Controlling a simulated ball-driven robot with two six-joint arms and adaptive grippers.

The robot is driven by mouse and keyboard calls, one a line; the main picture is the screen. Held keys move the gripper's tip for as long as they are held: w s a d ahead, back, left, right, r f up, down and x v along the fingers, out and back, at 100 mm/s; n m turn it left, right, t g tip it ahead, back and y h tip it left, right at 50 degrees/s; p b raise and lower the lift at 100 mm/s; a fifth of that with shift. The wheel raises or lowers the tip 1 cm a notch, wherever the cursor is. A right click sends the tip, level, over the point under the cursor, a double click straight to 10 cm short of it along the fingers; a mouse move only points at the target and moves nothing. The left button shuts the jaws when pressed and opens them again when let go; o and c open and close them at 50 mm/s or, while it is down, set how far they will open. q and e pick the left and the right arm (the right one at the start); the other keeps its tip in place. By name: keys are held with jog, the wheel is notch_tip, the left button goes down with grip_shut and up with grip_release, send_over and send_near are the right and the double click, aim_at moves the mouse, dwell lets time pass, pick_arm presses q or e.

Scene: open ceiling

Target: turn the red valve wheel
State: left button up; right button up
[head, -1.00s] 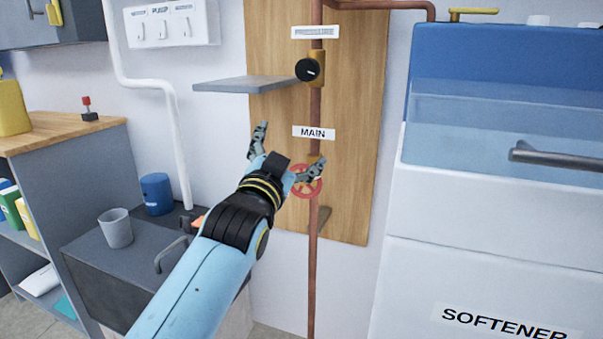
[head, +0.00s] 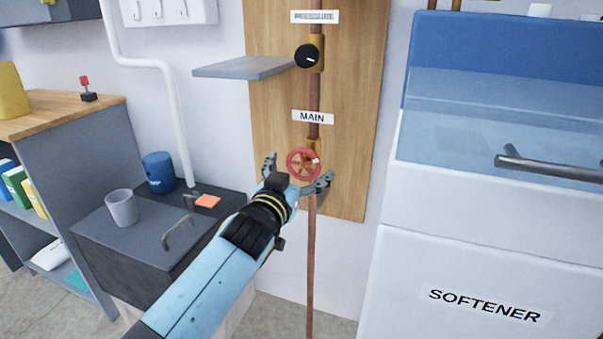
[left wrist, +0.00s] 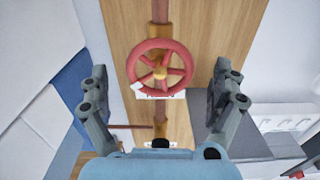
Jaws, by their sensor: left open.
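The red valve wheel (head: 303,163) sits on the copper pipe below the MAIN label (head: 313,117) in the head view. It is round and spoked, with a small pale mark on its rim. My left gripper (head: 298,177) is open, with one finger to the left of the wheel and the other at its lower right. In the left wrist view the wheel (left wrist: 160,67) shows whole, ahead of and between the spread fingers of my left gripper (left wrist: 165,92), with a gap on each side. My right gripper is out of view.
A black knob (head: 308,56) sits higher on the same pipe, beside a grey shelf (head: 242,67). The white SOFTENER cabinet (head: 460,265) stands to the right. A dark box with a grey cup (head: 122,208) stands at lower left. A wooden board (head: 355,110) backs the pipe.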

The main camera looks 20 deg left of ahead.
pick_arm(q)
jog(key=shift+w, duration=0.65)
jog(key=c, duration=1.2)
jog(key=shift+m, duration=0.3)
jog(key=shift+m, duration=2.8)
